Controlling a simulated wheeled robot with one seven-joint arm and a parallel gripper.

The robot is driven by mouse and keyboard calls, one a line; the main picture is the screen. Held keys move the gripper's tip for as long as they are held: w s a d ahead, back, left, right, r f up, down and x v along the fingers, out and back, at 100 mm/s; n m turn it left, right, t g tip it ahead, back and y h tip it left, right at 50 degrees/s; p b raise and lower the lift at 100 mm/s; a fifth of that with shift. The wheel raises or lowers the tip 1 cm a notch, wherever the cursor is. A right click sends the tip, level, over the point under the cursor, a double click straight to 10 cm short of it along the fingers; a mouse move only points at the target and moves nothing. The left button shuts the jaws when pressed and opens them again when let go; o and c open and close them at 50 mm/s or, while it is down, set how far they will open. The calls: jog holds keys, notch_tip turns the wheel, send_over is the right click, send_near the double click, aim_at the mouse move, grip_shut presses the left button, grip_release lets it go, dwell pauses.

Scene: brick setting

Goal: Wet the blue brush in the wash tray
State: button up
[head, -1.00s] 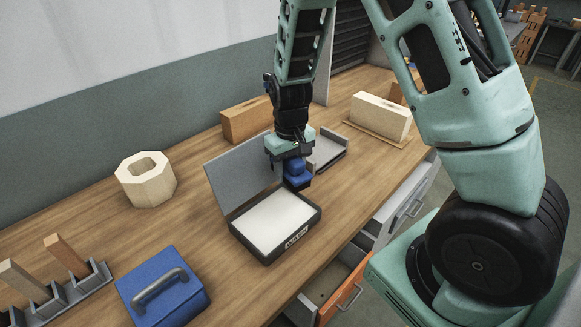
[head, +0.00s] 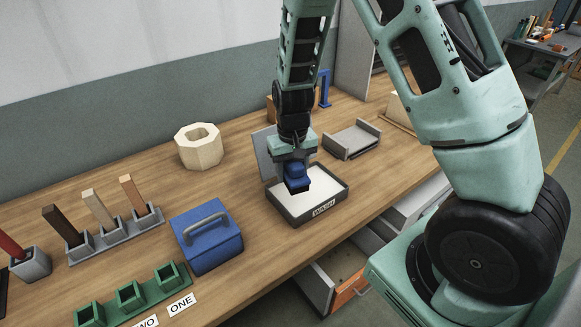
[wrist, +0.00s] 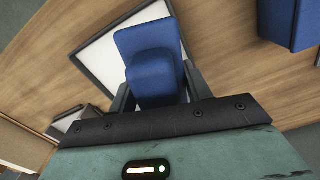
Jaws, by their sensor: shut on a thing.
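The blue brush (head: 296,172) is in my gripper (head: 293,160), which is shut on it. The brush has a dark underside and hangs over the wash tray (head: 322,210). The tray is a dark shallow box with a white inside, a front label and a grey raised lid behind. In the wrist view the blue brush (wrist: 150,60) sits between the fingers, with the tray's white inside (wrist: 100,50) behind it. I cannot tell whether the brush touches the white surface.
A blue box with a handle (head: 207,238) stands left of the tray. A cream octagonal block (head: 199,147) is behind it. A grey cradle (head: 352,140) is to the right. Green sockets (head: 130,296) and a grey rack (head: 115,236) are at left. An open drawer (head: 335,280) is below.

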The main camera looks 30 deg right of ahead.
jog(key=m+p, duration=0.1)
jog(key=d+m+p, duration=0.1)
jog(key=m+p, duration=0.1)
jog(key=m, duration=0.1)
jog(key=shift+w+d+r, duration=0.2)
jog(key=shift+r, duration=0.15)
jog(key=m+p, duration=0.1)
jog(key=d+m+p, duration=0.1)
jog(key=m+p, duration=0.1)
jog(key=m, duration=0.1)
jog(key=shift+w+d+r, duration=0.1)
jog(key=shift+d, duration=0.15)
jog(key=shift+d+f+m+b, duration=0.15)
jog(key=shift+d+f+m, duration=0.25)
jog(key=shift+f+m, duration=0.8)
jog(key=shift+d+f+m+b, duration=0.1)
jog(key=shift+d+f+m, duration=0.35)
jog(key=shift+f+m, duration=0.75)
jog(key=shift+d+f+m+b, duration=0.15)
jog(key=shift+d+f+m, duration=0.25)
jog(key=shift+f+m, duration=0.8)
jog(key=shift+s+f+b, duration=0.2)
jog(key=shift+f+b, duration=0.2)
jog(key=shift+f, duration=0.15)
notch_tip(320, 180, up, 7)
jog(key=p, duration=0.5)
